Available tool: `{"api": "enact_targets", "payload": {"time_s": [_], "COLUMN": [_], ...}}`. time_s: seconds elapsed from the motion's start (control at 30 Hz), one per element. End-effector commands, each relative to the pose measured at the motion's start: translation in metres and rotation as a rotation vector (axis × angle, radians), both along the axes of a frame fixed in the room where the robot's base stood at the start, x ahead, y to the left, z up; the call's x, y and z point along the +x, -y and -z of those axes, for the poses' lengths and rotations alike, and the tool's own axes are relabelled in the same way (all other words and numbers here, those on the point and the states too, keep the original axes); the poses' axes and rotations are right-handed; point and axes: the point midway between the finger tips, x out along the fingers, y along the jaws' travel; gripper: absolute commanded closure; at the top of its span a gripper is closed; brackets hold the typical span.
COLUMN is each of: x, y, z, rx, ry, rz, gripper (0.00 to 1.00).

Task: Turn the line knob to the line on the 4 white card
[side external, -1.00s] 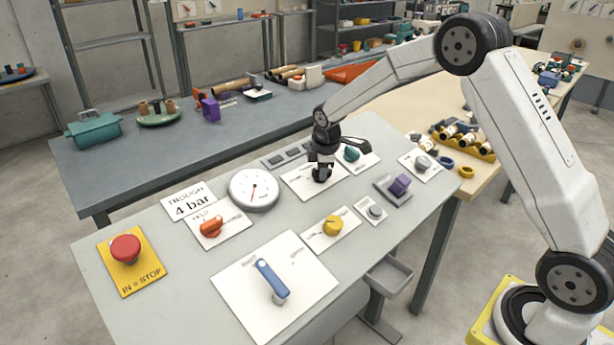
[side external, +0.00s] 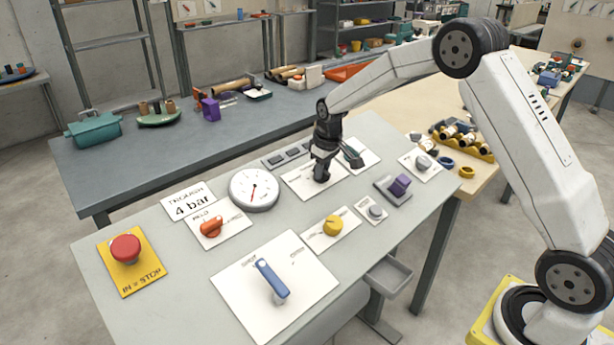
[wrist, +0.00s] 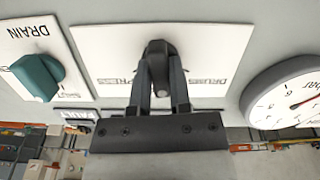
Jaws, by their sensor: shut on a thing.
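My gripper (side external: 321,170) is down at a white plate (side external: 298,184) at the back of the panel. In the wrist view my gripper (wrist: 158,75) has its two fingers shut on a dark knob (wrist: 157,48), one on each side. The knob's plate (wrist: 205,40) carries print on both sides of the knob, upside down in this view. The fingers hide much of the knob, and I cannot read its mark. A white card (side external: 190,202) reads "TROUGH 4 bar". Beside it a round gauge (side external: 253,189) with a red needle also shows in the wrist view (wrist: 290,92).
A teal knob (wrist: 38,77) on a plate marked DRAIN is close to my gripper. Nearer the front are an orange knob (side external: 211,226), a yellow knob (side external: 333,225), a blue lever (side external: 270,279), a purple switch (side external: 399,185) and a red stop button (side external: 126,248).

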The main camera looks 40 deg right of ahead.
Motion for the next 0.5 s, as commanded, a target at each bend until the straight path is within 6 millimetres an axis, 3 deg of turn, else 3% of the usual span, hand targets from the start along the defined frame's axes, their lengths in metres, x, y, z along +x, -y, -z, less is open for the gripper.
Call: {"api": "enact_targets", "payload": {"time_s": [0.5], "x": [-0.0004], "y": [0.0005], "z": [0.0001], "rx": [0.035], "ry": [-0.002], "rz": [0.109], "gripper": [1.00]}}
